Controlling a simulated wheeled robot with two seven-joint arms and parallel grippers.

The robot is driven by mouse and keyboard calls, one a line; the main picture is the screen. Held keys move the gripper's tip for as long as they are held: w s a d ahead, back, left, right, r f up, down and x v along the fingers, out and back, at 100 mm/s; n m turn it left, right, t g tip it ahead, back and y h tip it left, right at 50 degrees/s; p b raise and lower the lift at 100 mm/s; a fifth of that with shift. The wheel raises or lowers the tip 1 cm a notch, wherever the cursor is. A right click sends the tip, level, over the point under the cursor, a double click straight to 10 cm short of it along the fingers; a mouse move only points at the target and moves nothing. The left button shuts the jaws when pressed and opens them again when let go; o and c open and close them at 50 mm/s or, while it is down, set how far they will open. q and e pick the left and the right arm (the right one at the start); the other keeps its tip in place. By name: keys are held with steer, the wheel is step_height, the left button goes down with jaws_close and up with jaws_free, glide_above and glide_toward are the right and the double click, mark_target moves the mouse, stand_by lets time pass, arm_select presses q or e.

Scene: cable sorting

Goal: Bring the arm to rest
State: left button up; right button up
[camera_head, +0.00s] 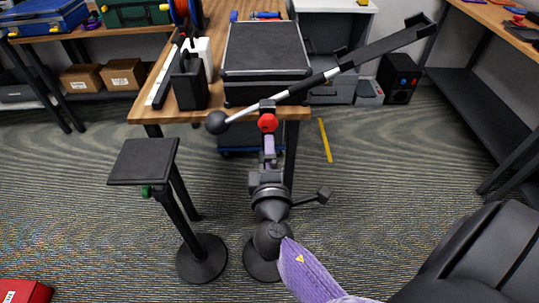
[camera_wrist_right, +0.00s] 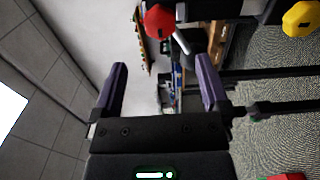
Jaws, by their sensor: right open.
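My right arm comes in from the lower right of the head view, with a purple link. Its right gripper (camera_head: 268,146) points away from me toward the wooden workbench. In the right wrist view the two purple fingers of the right gripper (camera_wrist_right: 162,72) stand wide apart with nothing between them. A red knob (camera_head: 267,122) sits just past the fingers in the head view, on a dark boom stand. The red knob also shows beyond the fingers in the right wrist view (camera_wrist_right: 158,20). Whether they touch cannot be told. My left gripper is not in view.
A wooden workbench (camera_head: 217,93) holds a black case (camera_head: 265,50). A long boom (camera_head: 385,43) with a ball end slants across it. A small black stand (camera_head: 143,161) is left of my arm. A black chair (camera_head: 475,255) fills the lower right.

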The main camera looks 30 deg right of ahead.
steer(key=s+a+f+m+g+y, duration=0.1)
steer(key=s+a+f+g+y, duration=0.2)
steer(key=f, duration=0.6)
steer(key=s+f+g+y, duration=0.2)
steer(key=s+f, duration=0.3)
steer(key=f, duration=0.4)
steer(key=s+a+f+m+g+y, duration=0.1)
steer(key=s+a+f+g+y, duration=0.2)
steer(key=f, duration=0.6)
steer(key=s+f+m+g, duration=0.3)
steer(key=s+f, duration=0.2)
steer(key=s, duration=0.7)
steer(key=s+d+f+m+g+y, duration=0.1)
steer(key=s+f+m+g, duration=0.3)
steer(key=s, duration=0.9)
steer(key=shift+s+d+f, duration=0.15)
steer(key=shift+d+f, duration=0.15)
steer(key=shift+f, duration=0.3)
